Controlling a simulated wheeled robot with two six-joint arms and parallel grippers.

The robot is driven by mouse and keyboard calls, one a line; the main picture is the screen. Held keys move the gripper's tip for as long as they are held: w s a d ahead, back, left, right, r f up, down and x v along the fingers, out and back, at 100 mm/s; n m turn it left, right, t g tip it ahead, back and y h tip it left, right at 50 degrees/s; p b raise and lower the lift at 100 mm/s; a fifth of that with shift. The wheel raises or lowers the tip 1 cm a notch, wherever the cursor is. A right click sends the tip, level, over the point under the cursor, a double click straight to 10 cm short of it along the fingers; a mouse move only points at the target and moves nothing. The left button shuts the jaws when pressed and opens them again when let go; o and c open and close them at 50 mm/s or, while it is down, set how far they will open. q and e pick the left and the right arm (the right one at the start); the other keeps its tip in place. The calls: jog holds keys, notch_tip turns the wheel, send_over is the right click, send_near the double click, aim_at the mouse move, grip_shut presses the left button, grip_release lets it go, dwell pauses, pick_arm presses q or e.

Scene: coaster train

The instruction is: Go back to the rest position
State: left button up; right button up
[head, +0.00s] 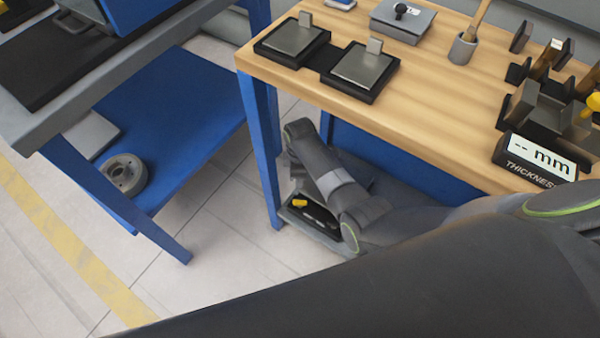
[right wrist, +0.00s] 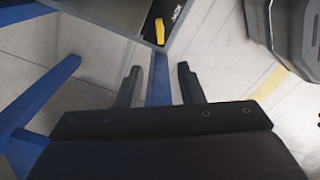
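My right gripper (right wrist: 159,82) shows in the right wrist view with its two dark fingers apart and nothing between them. A blue table leg (right wrist: 161,78) stands behind the gap; I cannot tell how far off it is. In the head view, grey links of my own arm are folded in front of the wooden workbench (head: 420,135), below its top. A large dark link of mine fills the bottom of the head view. No gripper fingers can be made out in the head view, and my left gripper is not in view.
The workbench holds two black-based plates (head: 364,68), a grey box (head: 403,20), a brush cup (head: 462,48) and a thickness display (head: 537,158). An open drawer or tray (head: 318,222) is beside my arm. A blue cart (head: 190,110) stands left, with tiled floor (head: 225,230) between.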

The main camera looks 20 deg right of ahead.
jog(key=shift+f, duration=0.1)
